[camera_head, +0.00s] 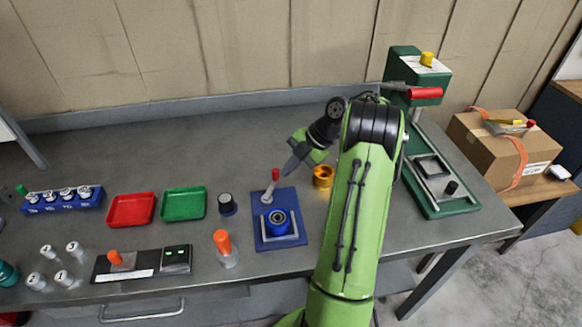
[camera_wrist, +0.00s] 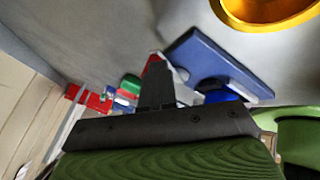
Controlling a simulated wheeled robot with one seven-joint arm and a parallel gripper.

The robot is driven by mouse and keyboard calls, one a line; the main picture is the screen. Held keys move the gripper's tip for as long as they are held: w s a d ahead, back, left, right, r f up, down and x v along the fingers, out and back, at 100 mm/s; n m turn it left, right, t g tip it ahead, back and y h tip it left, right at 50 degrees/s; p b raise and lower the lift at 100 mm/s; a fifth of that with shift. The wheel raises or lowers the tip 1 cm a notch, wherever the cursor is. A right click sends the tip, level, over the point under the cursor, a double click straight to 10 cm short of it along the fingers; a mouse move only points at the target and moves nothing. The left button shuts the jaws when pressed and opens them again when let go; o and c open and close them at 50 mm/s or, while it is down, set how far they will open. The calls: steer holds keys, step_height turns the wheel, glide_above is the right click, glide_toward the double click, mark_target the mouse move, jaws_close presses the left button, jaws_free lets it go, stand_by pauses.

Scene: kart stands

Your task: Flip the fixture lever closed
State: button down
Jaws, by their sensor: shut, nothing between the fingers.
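The fixture is a blue base plate (camera_head: 262,240) on the bench with a light bracket and a dark-and-blue round part (camera_head: 277,222) seated in it. Its lever (camera_head: 269,188), a grey shaft with a red tip, stands up at the plate's back left. My gripper (camera_head: 287,171) is shut and empty, just right of the lever's red tip; I cannot tell whether they touch. In the wrist view, the shut fingers (camera_wrist: 157,90) point towards the fixture plate (camera_wrist: 215,60), and the red lever tip (camera_wrist: 153,64) shows just beyond them, partly hidden. The lever's foot is hidden there.
A gold ring-shaped part (camera_head: 323,177) sits right of the fixture. An orange-topped bottle (camera_head: 223,246), a dark knob (camera_head: 227,205), and green (camera_head: 184,204) and red trays (camera_head: 131,210) stand to the left. A green press (camera_head: 437,178) stands right of my arm.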

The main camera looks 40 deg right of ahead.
steer(key=shift+w+r, duration=0.25)
steer(key=shift+w, duration=0.05)
step_height(320, 180, up, 10)
steer(key=p, duration=0.4)
steer(key=shift+s+f, duration=0.2)
steer(key=shift+s, duration=0.05)
steer(key=a+r+m+h, duration=0.2)
steer(key=a+r+m, duration=0.25)
steer(key=a, duration=0.55)
steer(key=a+r+m+h, duration=0.1)
steer(key=a+r+m, duration=0.35)
steer(key=a, duration=0.45)
steer(key=s+a+m+h, duration=0.1)
steer(key=s+a+m, duration=0.1)
steer(key=s, duration=0.4)
steer(key=s+a+f+m+h, duration=0.1)
steer(key=s+a+m, duration=0.1)
steer(key=s+m, duration=0.3)
steer(key=s+a+f+m+t+h, duration=0.1)
steer(key=s+a+m, duration=0.2)
steer(key=s, duration=0.5)
steer(key=shift+m, duration=0.3)
